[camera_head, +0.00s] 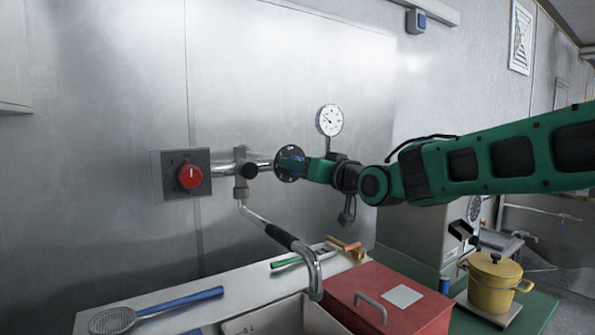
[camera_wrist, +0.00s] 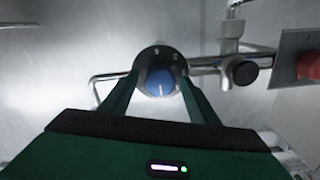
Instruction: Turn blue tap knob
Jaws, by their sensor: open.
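The blue tap knob (camera_wrist: 158,80) sits on a round dark dial plate (camera_wrist: 163,55) at the end of the wall pipe. In the wrist view my gripper (camera_wrist: 160,90) is open, with one finger on each side of the blue knob. I cannot tell whether the fingers touch it. In the head view my gripper (camera_head: 303,167) reaches in from the right to the dark dial plate (camera_head: 283,163) and hides most of the knob.
A red knob (camera_head: 190,175) on a grey wall plate is to the left, beside a chrome tap (camera_head: 241,170) with a black knob. A pressure gauge (camera_head: 330,120) stands above my gripper. Below are a sink (camera_head: 275,318), a red box (camera_head: 400,312) and a yellow pot (camera_head: 493,285).

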